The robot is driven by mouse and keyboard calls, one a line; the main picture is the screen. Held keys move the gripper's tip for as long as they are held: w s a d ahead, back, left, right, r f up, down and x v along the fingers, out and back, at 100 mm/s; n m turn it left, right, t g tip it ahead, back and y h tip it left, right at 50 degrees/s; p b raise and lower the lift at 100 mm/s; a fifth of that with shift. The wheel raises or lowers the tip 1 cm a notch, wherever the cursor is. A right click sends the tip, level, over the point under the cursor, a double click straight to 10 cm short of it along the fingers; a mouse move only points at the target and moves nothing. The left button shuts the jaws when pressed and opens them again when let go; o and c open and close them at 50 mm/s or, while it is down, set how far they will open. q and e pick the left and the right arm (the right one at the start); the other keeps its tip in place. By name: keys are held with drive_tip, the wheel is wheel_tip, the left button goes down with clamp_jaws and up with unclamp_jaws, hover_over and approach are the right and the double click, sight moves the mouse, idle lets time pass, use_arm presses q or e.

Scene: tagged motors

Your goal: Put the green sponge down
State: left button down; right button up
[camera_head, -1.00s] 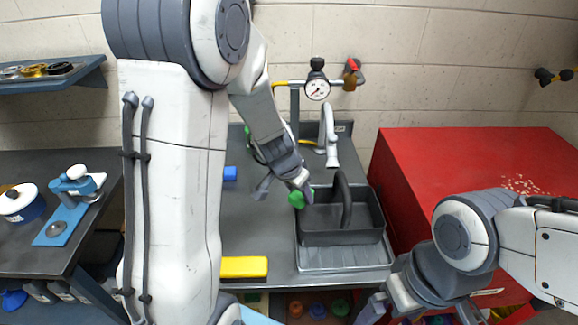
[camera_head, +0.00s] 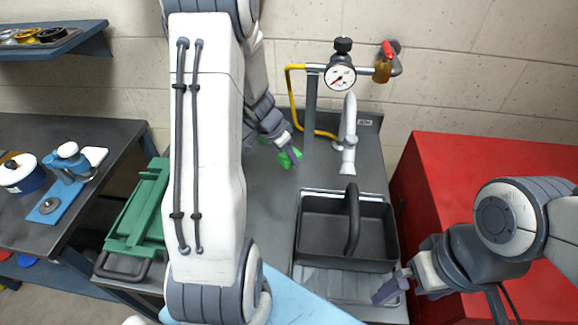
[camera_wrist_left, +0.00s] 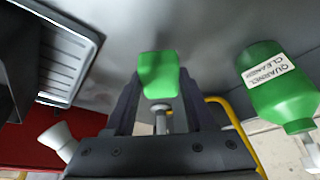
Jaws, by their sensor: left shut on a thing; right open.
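The green sponge (camera_head: 285,160) is between the fingers of my left gripper (camera_head: 291,154), above the dark grey counter (camera_head: 265,200), left of the faucet and behind the black tote. In the left wrist view the sponge (camera_wrist_left: 159,74) sits between both fingertips, with the grey counter surface beyond it. I cannot tell whether the sponge touches the counter. My right gripper (camera_head: 392,288) is open and empty, low at the right front corner of the tote.
A black handled tote (camera_head: 325,262) stands on the ribbed drainboard (camera_head: 312,278). A green cleaner bottle (camera_wrist_left: 283,98) is close right of the left gripper in the wrist view. The faucet (camera_head: 349,135) and gauge pipe (camera_head: 311,105) rise behind. A red cabinet (camera_head: 440,165) is at right.

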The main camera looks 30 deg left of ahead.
sight(287, 163)
use_arm(q)
wheel_tip(287, 163, down, 4)
drive_tip(key=shift+f+b, duration=0.1)
drive_tip(key=shift+b, duration=0.6)
drive_tip(key=shift+s+f, duration=0.1)
drive_tip(key=shift+f, duration=0.1)
drive_tip(key=shift+c, duration=1.3)
unclamp_jaws()
drive_tip(key=shift+r, duration=0.1)
drive_tip(key=shift+r, duration=0.45)
drive_tip(key=p+v, duration=0.2)
drive_tip(key=v, duration=0.9)
drive_tip(key=shift+r, duration=0.15)
